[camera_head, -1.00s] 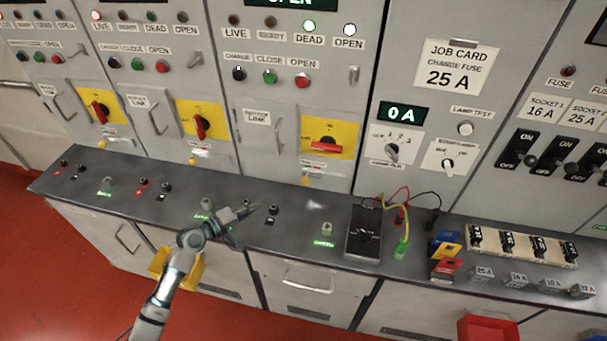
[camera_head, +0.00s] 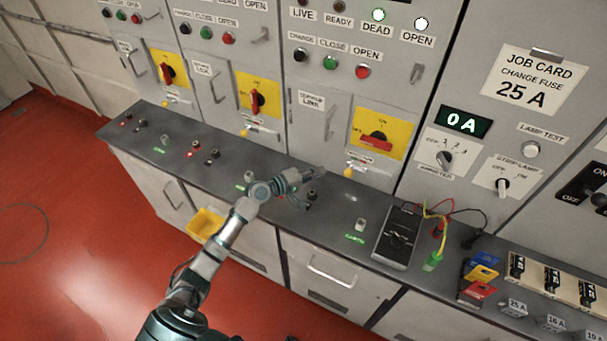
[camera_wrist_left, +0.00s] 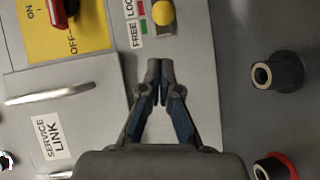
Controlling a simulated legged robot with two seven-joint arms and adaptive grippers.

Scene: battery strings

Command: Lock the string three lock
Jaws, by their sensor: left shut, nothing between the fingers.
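String three's panel is the rightmost of the three yellow switch plates (camera_head: 396,122). Its red handle (camera_head: 377,143) lies level, unlike the upright handles on the two plates to its left. The small yellow lock knob (camera_head: 348,172) sits below that plate; a yellow knob (camera_wrist_left: 163,13) also shows at the top of the left wrist view, beside a FREE/LOCK label (camera_wrist_left: 138,22). The knob's setting is too small to tell. My left gripper (camera_head: 320,171) is shut and empty, left of the knob and apart from it. In the wrist view its fingertips (camera_wrist_left: 160,65) are together, just below the knob.
Black terminals (camera_head: 312,195) stand on the grey counter close under my left gripper. A service link door handle (camera_head: 328,122) sticks out above it. A meter (camera_head: 397,238) with leads and coloured cards (camera_head: 480,275) lie to the right. A yellow bin (camera_head: 205,224) is below the counter.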

